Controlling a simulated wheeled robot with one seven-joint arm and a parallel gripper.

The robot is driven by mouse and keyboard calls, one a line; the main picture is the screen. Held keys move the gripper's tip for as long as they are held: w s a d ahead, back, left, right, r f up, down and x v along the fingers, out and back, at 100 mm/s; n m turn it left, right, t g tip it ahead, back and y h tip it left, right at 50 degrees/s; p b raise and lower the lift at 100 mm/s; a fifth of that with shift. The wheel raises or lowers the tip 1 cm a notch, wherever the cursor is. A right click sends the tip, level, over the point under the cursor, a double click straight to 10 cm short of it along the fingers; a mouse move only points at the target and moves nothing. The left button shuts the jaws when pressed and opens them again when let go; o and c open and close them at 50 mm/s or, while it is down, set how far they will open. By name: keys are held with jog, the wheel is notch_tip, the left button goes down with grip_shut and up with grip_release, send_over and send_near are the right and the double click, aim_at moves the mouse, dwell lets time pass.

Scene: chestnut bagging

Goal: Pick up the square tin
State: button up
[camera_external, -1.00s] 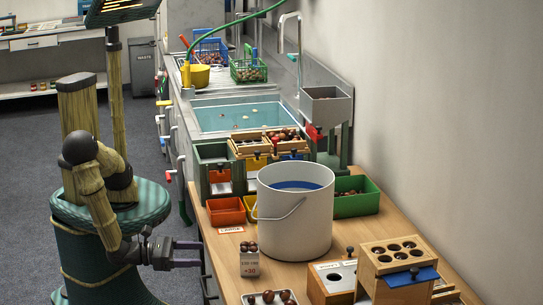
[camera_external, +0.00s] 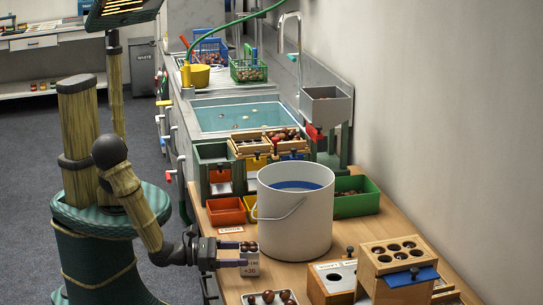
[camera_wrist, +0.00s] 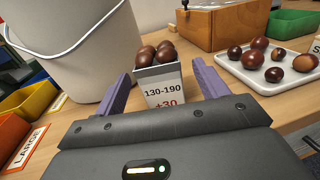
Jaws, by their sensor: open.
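The square tin (camera_wrist: 163,88) is a small pale box with a "130-190 +30" label on its front, filled with brown chestnuts. It stands upright on the wooden table and also shows in the external view (camera_external: 250,269). My gripper (camera_wrist: 164,80) is open, with one purple finger on each side of the tin. In the external view my gripper (camera_external: 243,254) reaches in level from the left, with its fingertips at the tin. There are gaps between the fingers and the tin in the wrist view.
A large white bucket (camera_external: 294,222) stands just behind the tin. A white tray (camera_wrist: 262,78) of chestnuts lies close by at the front. A wooden box with holes (camera_external: 400,258) stands to the right. Orange and yellow bins (camera_external: 226,212) and a "LARGE" sign (camera_wrist: 28,146) are to the left.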

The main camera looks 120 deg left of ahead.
aim_at(256, 255)
jog(key=x, duration=0.5)
jog(key=shift+w+a+f+b, duration=0.1)
jog(key=shift+f+b, duration=0.1)
jog(key=shift+b, duration=0.2)
jog(key=shift+r, duration=0.1)
jog(key=c, duration=1.1)
